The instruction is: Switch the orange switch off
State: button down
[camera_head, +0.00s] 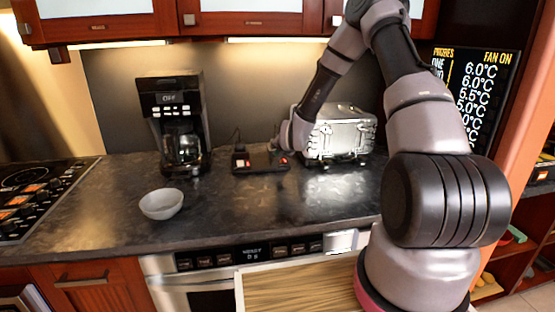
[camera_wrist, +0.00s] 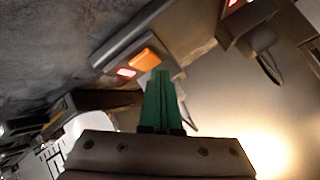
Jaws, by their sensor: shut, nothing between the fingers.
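The orange switch (camera_wrist: 145,60) sits on a dark switch base (camera_wrist: 118,50) in the wrist view, beside a small glowing red light (camera_wrist: 126,72). My gripper (camera_wrist: 161,76) has its green fingers shut and empty. The fingertips appear right beside the orange switch; I cannot tell whether they touch it. In the head view the black switch base (camera_head: 258,168) lies on the counter against the back wall, with a red glow (camera_head: 284,160) at its right end. My arm reaches down behind that end, and the fingers and orange switch are not clear there.
A silver metal case (camera_head: 340,132) stands close to the right of my wrist. A coffee maker (camera_head: 175,125) and a white bowl (camera_head: 161,204) are to the left on the dark counter (camera_head: 260,205). An open drawer (camera_head: 300,285) juts out below the counter.

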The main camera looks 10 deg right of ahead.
dwell(0.4)
jog(key=shift+s+r, duration=0.1)
jog(key=shift+r, duration=0.55)
jog(key=shift+r, duration=0.15)
jog(key=shift+s+r, duration=0.15)
jog(key=shift+r, duration=1.05)
jog(key=shift+s+r, duration=0.15)
jog(key=shift+r, duration=1)
